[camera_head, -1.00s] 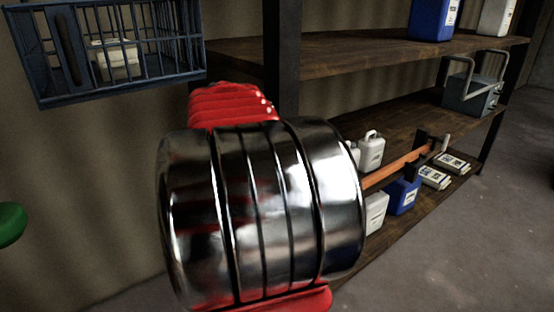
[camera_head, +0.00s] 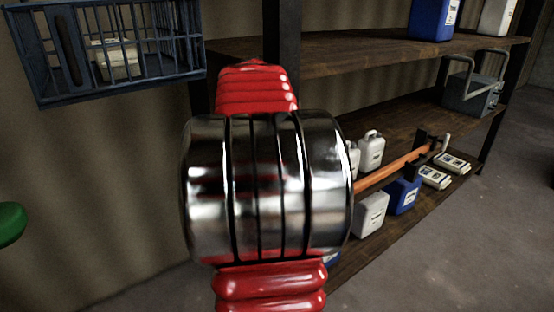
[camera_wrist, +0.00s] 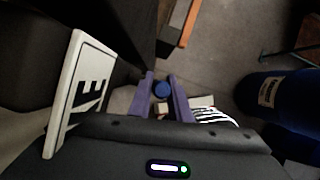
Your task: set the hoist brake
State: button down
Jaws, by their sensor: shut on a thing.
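My gripper (camera_wrist: 161,78) shows in the wrist view as two purple fingers, shut on a blue round knob (camera_wrist: 162,91) between them. What the knob is fixed to is hidden below it. A white sign (camera_wrist: 78,95) with large black letters, of which an "E" is readable, stands to the left of the fingers. A black-and-white striped piece (camera_wrist: 216,117) lies just right of them. In the head view my red and chrome arm covers the middle, and my gripper is hidden. I cannot make out the hoist brake there.
A wooden shelf (camera_head: 350,55) fills the right side. On its lower board are white jugs (camera_head: 371,215), a blue jug (camera_head: 404,194) and an orange bar (camera_head: 392,169). Floor at right is clear.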

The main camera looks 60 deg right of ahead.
jog(key=shift+w+f, duration=0.15)
jog(key=shift+f, duration=0.05)
jog(key=c, duration=1.9)
grip_release()
jog(key=shift+r, duration=0.15)
jog(key=shift+a+r, duration=0.1)
jog(key=shift+r, duration=0.1)
jog(key=v, duration=1.3)
